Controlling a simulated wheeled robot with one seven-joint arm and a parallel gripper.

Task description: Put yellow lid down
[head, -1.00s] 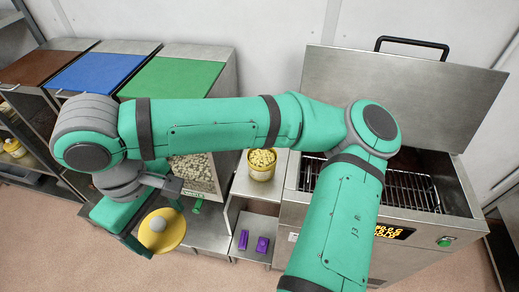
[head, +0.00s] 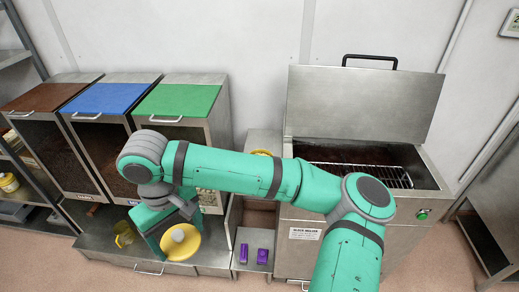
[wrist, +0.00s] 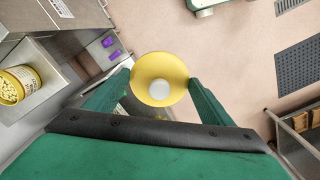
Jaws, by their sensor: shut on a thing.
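The yellow lid (head: 190,246) is a round disc with a pale grey knob (head: 179,236) in its middle. In the head view it is at the end of my arm, in front of the green-topped bin. My gripper (wrist: 158,88) is shut on the yellow lid; in the wrist view the lid (wrist: 142,76) sits between the two green fingers, its knob facing the camera. The lid appears held above the counter's front part, but its exact height cannot be told.
A yellow tub of pale pieces (wrist: 18,84) stands on a steel surface; my arm mostly hides it in the head view. Two purple items (head: 262,255) lie on a low shelf. A yellow jug-like container (head: 124,234) stands left of my gripper. An open steel grill (head: 365,172) is at right.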

